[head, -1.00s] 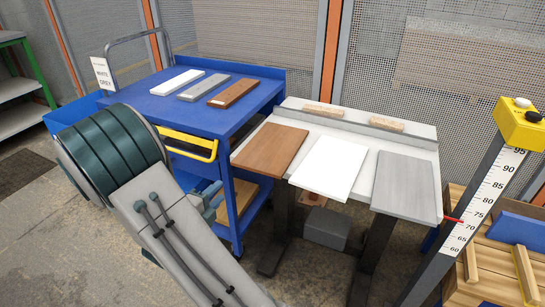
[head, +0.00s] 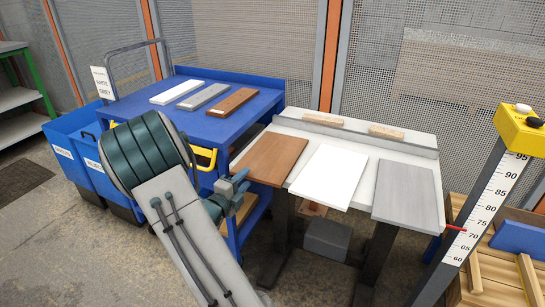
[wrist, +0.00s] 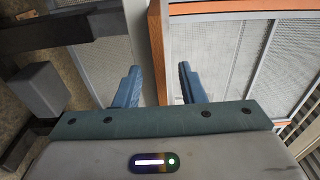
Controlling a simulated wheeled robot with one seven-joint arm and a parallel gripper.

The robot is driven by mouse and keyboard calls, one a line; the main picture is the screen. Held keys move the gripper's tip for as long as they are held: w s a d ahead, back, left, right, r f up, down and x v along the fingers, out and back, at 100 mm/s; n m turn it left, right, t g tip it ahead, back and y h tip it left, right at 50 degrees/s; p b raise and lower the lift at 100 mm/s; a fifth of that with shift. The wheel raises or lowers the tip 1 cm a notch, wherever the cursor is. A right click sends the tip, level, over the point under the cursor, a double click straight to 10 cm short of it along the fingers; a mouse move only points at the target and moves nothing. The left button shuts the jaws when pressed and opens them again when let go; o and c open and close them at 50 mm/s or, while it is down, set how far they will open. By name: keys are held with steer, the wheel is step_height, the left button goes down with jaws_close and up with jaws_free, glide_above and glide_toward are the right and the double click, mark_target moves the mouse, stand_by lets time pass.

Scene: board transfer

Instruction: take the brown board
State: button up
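The brown board (head: 272,158) lies flat on the left end of a pale table (head: 364,160), its front edge jutting past the tabletop. A white board (head: 328,177) and a grey board (head: 404,190) lie beside it. My gripper (head: 238,186) is at the brown board's front left corner. In the wrist view my gripper (wrist: 159,67) is open, and the brown board's edge (wrist: 156,50) lies between the fingers with a visible gap to each. Its far part is hidden there.
A blue cart (head: 205,126) at the left carries white, grey and brown bars on top. Blue bins (head: 62,150) stand beside it. Two small wooden blocks lie along the table's back. A yellow-topped measuring post (head: 480,205) stands at the right.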

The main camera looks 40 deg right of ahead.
steer(key=shift+x, duration=1.1)
jaws_close()
steer(key=shift+r, duration=0.1)
